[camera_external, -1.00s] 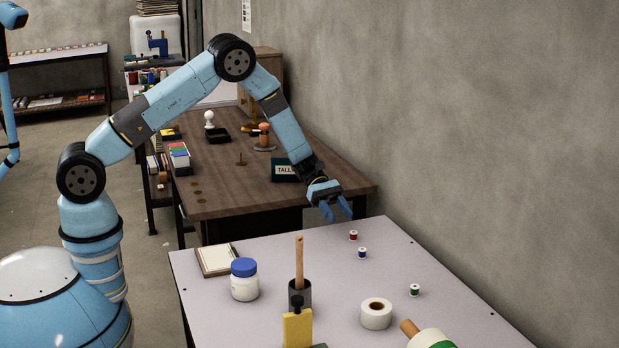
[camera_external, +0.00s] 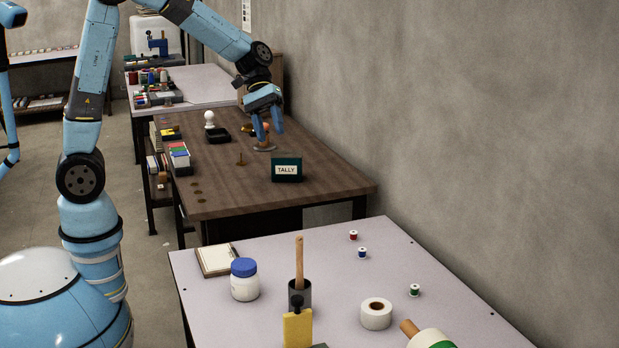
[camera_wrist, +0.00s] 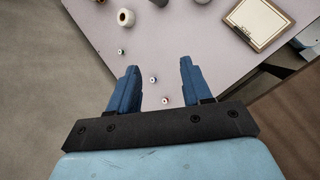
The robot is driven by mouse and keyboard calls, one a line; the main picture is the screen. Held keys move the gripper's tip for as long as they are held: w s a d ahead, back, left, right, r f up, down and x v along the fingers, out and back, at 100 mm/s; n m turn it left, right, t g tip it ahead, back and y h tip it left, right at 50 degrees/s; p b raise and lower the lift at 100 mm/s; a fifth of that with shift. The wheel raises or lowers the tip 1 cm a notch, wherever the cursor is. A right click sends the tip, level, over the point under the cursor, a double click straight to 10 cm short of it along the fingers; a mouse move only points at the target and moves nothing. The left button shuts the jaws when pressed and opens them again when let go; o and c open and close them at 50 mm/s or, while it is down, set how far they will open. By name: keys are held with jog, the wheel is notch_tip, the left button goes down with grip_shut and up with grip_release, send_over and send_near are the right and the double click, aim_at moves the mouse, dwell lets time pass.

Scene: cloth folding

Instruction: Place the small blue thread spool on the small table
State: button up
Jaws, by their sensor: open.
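The small blue thread spool (camera_external: 362,253) stands on the pale front table (camera_external: 215,290), between a red spool (camera_external: 353,235) and a green spool (camera_external: 415,290). The blue spool also shows in the wrist view (camera_wrist: 153,79), between my fingers in the picture but apart from them. I cannot tell which table is the small table.
On the front table are a notepad (camera_external: 217,260), a blue-lidded jar (camera_external: 244,280), a dark cup with a wooden stick (camera_external: 300,293) and a white roll (camera_external: 376,314). A TALLY box (camera_external: 286,170) stands on the brown table. A wall (camera_external: 460,130) runs along the right.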

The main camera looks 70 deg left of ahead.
jog(key=s+a+r+m+t+y, duration=0.1)
jog(key=s+a+r+m+y, duration=0.1)
jog(key=s, duration=0.7)
jog(key=s+a+r+m+t+y, duration=0.2)
jog(key=s+a+r+m+y, duration=0.1)
jog(key=s, duration=0.6)
jog(key=s+a+r+m+t+y, duration=0.2)
jog(key=s+a+r+m, duration=0.1)
jog(key=s, duration=0.6)
jog(key=shift+a+r+m+y, duration=0.25)
jog(key=shift+r+m+y, duration=0.15)
jog(key=shift+r+m, duration=0.25)
